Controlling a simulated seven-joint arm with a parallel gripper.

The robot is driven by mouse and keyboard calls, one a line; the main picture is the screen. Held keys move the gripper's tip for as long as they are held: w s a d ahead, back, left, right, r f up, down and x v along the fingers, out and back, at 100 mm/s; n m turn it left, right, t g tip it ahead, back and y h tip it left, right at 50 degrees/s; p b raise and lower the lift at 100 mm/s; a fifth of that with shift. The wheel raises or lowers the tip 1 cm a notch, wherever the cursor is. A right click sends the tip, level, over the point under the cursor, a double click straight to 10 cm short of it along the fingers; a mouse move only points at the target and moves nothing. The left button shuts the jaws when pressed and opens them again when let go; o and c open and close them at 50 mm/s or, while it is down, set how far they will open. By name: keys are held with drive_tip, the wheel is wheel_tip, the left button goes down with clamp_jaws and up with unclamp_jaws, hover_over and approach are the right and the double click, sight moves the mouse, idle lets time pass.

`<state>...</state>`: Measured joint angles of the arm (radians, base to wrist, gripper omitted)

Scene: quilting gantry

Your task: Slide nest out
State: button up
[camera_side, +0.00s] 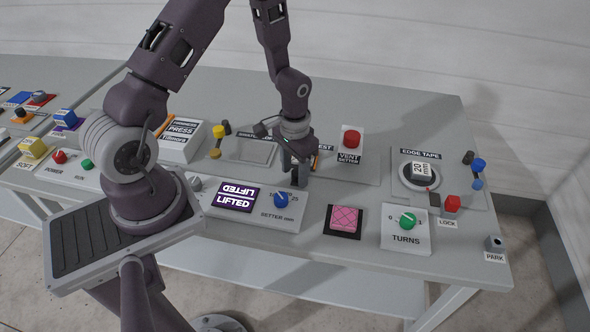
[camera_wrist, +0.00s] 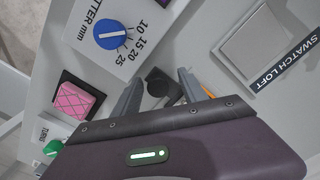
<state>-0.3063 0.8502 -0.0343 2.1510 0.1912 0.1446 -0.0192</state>
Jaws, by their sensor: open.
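My gripper (camera_side: 295,178) is open and points down over the middle of the bench. In the wrist view its two fingers (camera_wrist: 160,76) stand on either side of a dark round-topped knob or handle (camera_wrist: 158,84); I cannot tell whether they touch it. A label ending in "EST" (camera_side: 326,147) shows behind the gripper in the side view, its start hidden by my wrist. An orange strip (camera_side: 315,161) lies beside the gripper. Most of the nest is hidden behind my gripper.
The swatch loft tray (camera_side: 250,152) lies behind left, the red vent button (camera_side: 351,138) behind right. A pink quilted pad (camera_side: 344,219) sits front right.

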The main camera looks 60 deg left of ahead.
wheel_tip(320, 180, up, 7)
drive_tip(key=shift+r, duration=0.1)
idle(0.3)
drive_tip(key=s+d+r+t+y, duration=0.1)
drive_tip(key=s+d+r, duration=0.15)
drive_tip(key=r, duration=0.65)
drive_tip(key=s+d+r+t, duration=0.2)
drive_tip(key=s+r, duration=0.1)
drive_tip(key=r, duration=0.5)
drive_tip(key=s+d+r+m+t+h, duration=0.1)
drive_tip(key=s+d+r+t, duration=0.1)
drive_tip(key=s+d+r, duration=0.2)
drive_tip(key=s+r, duration=0.3)
drive_tip(key=s, duration=0.5)
drive_tip(key=shift+d+t, duration=0.3)
drive_tip(key=shift+d, duration=0.1)
